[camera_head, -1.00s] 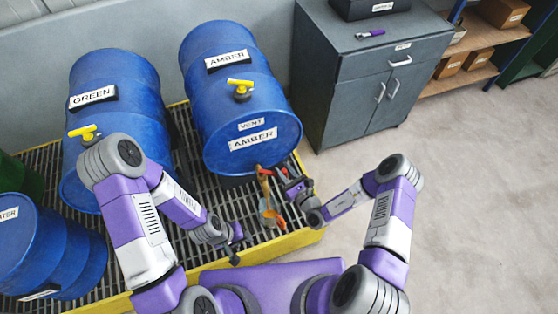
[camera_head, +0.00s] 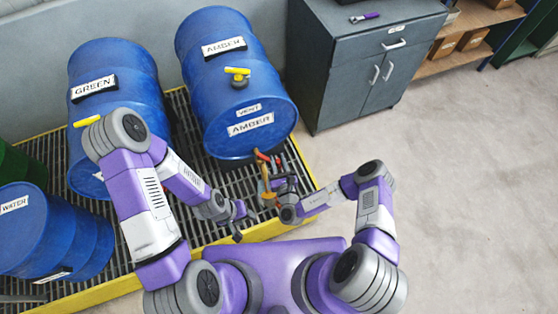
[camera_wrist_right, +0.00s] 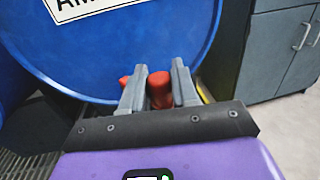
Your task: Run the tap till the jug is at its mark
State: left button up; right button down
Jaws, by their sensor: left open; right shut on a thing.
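The blue AMBER drum (camera_head: 235,90) lies on its side, its labelled end facing me. A brass tap (camera_head: 265,182) with a red handle (camera_head: 262,156) is low on that end. My right gripper (camera_head: 279,178) is at the tap; in the right wrist view its fingers (camera_wrist_right: 158,88) are shut on a red part (camera_wrist_right: 160,90), seemingly the handle. An orange-brown shape below the tap is largely covered by my right wrist; I cannot make out the jug, its mark or its level. My left gripper (camera_head: 238,222) is open and empty, left of the tap over the grating.
The AMBER drum has a yellow vent valve (camera_head: 238,72) on top. A grey cabinet (camera_head: 350,70) stands behind right. The floor at right is clear.

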jog(key=c, duration=0.9)
grip_release()
jog(key=shift+c, duration=0.2)
jog(key=s+d, duration=0.1)
jog(key=s, duration=0.6)
jog(key=shift+s+d+p, duration=0.15)
jog(key=shift+s+p, duration=0.05)
jog(key=shift+p, duration=0.25)
